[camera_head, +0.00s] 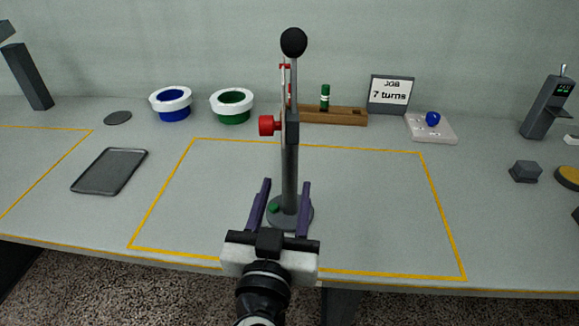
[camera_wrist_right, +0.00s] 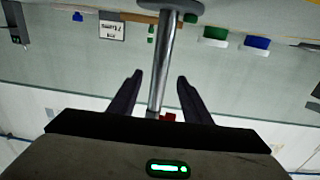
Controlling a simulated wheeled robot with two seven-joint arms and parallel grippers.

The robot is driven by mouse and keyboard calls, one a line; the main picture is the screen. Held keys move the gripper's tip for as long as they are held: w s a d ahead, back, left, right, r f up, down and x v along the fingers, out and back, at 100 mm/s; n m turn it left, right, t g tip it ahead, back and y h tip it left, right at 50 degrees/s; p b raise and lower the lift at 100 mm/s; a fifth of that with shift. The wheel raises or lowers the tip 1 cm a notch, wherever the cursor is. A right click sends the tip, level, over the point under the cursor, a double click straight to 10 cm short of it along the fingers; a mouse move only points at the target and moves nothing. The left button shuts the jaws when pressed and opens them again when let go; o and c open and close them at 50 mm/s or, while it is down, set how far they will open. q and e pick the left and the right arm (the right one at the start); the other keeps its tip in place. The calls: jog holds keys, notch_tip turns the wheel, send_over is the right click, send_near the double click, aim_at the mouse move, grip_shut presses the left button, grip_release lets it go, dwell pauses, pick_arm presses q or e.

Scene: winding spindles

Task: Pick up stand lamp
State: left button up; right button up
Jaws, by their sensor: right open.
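The stand lamp is a tall grey pole (camera_head: 289,165) with a black ball on top, a red knob partway up and a round dark base. It stands upright inside the yellow outline on the table. My right gripper (camera_head: 286,183) is open and empty, low in front of the lamp, one purple finger on each side of the pole in the picture. In the right wrist view the pole (camera_wrist_right: 163,60) runs between the open fingers (camera_wrist_right: 157,78), with gaps on both sides. How deep it sits between them is unclear. My left gripper is not in view.
Behind stand a blue bowl (camera_head: 172,113) and green bowl (camera_head: 233,117) with white rims, a wooden rack (camera_head: 345,117), a "7 turns" sign (camera_head: 390,92) and a white plate (camera_head: 445,131). A dark tray (camera_head: 110,187) lies left. The outlined area beside the lamp is clear.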

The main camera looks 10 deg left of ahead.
aim_at(288, 176)
jog(key=shift+w+d+r, duration=0.1)
jog(key=shift+w, duration=2.95)
grip_shut()
jog(key=shift+r, duration=0.15)
